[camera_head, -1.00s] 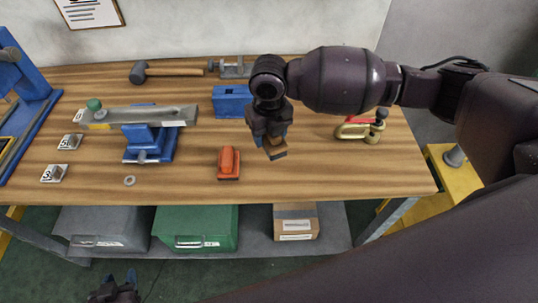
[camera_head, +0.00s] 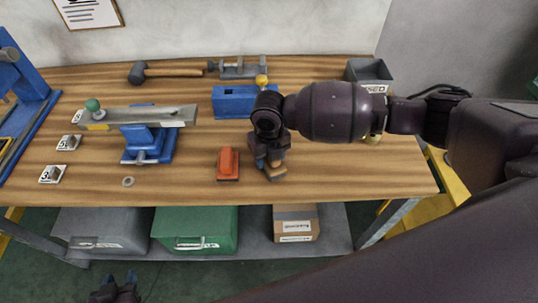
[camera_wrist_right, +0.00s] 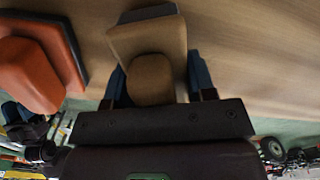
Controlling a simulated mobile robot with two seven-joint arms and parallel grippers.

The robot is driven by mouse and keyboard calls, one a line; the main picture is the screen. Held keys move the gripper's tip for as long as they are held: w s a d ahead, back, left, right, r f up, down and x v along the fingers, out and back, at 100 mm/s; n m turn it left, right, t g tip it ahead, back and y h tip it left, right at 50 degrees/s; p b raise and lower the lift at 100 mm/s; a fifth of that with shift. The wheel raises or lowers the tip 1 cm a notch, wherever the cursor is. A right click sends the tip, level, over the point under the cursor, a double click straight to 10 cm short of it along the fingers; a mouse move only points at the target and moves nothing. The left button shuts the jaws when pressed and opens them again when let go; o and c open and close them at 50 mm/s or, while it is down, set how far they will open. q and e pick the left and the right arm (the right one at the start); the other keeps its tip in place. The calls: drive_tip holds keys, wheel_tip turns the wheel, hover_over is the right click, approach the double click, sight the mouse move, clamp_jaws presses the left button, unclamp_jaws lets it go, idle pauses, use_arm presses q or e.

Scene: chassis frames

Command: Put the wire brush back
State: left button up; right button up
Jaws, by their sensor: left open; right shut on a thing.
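The wire brush, a tan wooden block with a rounded grip (camera_head: 276,174), is held in my right gripper (camera_head: 267,162) near the bench's front edge. In the right wrist view the brush (camera_wrist_right: 148,42) sits between the blue fingers of the right gripper (camera_wrist_right: 157,82), which are shut on its grip. My left gripper (camera_head: 115,291) is open and empty, low in front of the bench.
An orange block (camera_head: 228,164) lies just left of the brush; it also shows in the wrist view (camera_wrist_right: 32,72). A blue block (camera_head: 230,103) stands behind. A grey bin (camera_head: 369,74) is at the back right. The bench top (camera_head: 350,175) is clear to the right.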

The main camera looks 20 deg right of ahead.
drive_tip(key=o, duration=0.5)
drive_tip(key=shift+f, duration=0.15)
drive_tip(key=shift+c, duration=0.2)
drive_tip(key=o, duration=0.4)
drive_tip(key=shift+o, duration=0.2)
wheel_tip(320, 180, up, 12)
drive_tip(key=shift+r+p, duration=0.2)
drive_tip(key=shift+p, duration=0.1)
